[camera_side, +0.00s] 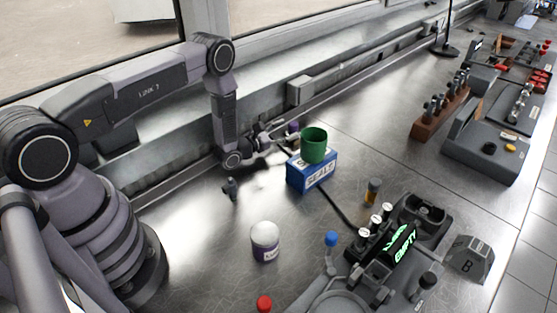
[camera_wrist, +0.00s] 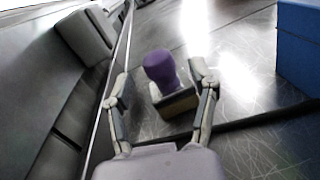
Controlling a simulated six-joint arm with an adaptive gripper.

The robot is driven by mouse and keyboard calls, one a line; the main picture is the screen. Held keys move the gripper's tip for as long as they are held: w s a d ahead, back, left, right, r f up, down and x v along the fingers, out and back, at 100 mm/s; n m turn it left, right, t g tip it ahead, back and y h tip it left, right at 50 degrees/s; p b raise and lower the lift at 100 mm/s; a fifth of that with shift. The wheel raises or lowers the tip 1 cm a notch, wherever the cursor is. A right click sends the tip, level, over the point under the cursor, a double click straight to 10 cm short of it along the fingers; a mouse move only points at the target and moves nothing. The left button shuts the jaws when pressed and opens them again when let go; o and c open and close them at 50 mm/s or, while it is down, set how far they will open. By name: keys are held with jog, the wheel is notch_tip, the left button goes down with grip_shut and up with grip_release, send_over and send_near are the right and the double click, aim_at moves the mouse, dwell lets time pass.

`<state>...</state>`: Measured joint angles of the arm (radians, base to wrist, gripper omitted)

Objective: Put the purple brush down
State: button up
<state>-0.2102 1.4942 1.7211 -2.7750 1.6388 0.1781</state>
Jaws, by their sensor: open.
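The purple brush (camera_wrist: 160,68) shows in the wrist view as a rounded purple end with a pale part below it. A brown block-like part (camera_wrist: 178,103) is at its near side; I cannot tell whether it belongs to the brush. My gripper (camera_wrist: 161,80) is open, with one finger on each side of the brush and visible gaps between. In the side view, my gripper (camera_side: 275,142) is low over the bench near the back rail, and a bit of the purple brush (camera_side: 293,127) shows beyond it. The brush's lower part is mostly hidden there.
A blue box (camera_side: 312,172) with a green cup (camera_side: 313,145) on it stands close to the right of my gripper. A white-and-purple jar (camera_side: 265,241) and a small dark object (camera_side: 231,189) stand nearer. A dark cable crosses the bench. The metal rail runs behind.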

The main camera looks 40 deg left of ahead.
jog(key=s, duration=0.3)
jog(key=s+a, duration=0.1)
jog(key=s, duration=0.5)
jog(key=shift+s+a, duration=0.25)
jog(key=shift+r, duration=0.2)
jog(key=w+d+r+m+g+h, duration=0.1)
jog(key=d+r+m+h, duration=0.15)
jog(key=r, duration=0.35)
jog(key=w+d+r+m+h, duration=0.2)
jog(key=d+r+h, duration=0.2)
jog(key=r, duration=0.1)
jog(key=s+d+r+m+g+h, duration=0.45)
jog(key=d+r+m+g, duration=0.2)
jog(key=r, duration=0.25)
jog(key=s+d+r+m+g+h, duration=0.3)
jog(key=s+d+r+m+g, duration=0.3)
jog(key=r, duration=0.4)
jog(key=s+a+r+m+g+y, duration=0.1)
jog(key=s+r+m+g+y, duration=0.15)
jog(key=s+m+y, duration=0.4)
jog(key=s+a+r+m+g+y, duration=0.1)
jog(key=s+r+m+g+y, duration=0.2)
jog(key=s, duration=0.7)
jog(key=s+a+r+m+t+y, duration=0.2)
jog(key=s+a+m+t+y, duration=0.4)
jog(key=a, duration=0.4)
jog(key=shift+s+a+t+y, duration=0.3)
jog(key=shift+a+t+y, duration=0.1)
jog(key=shift+y, duration=0.25)
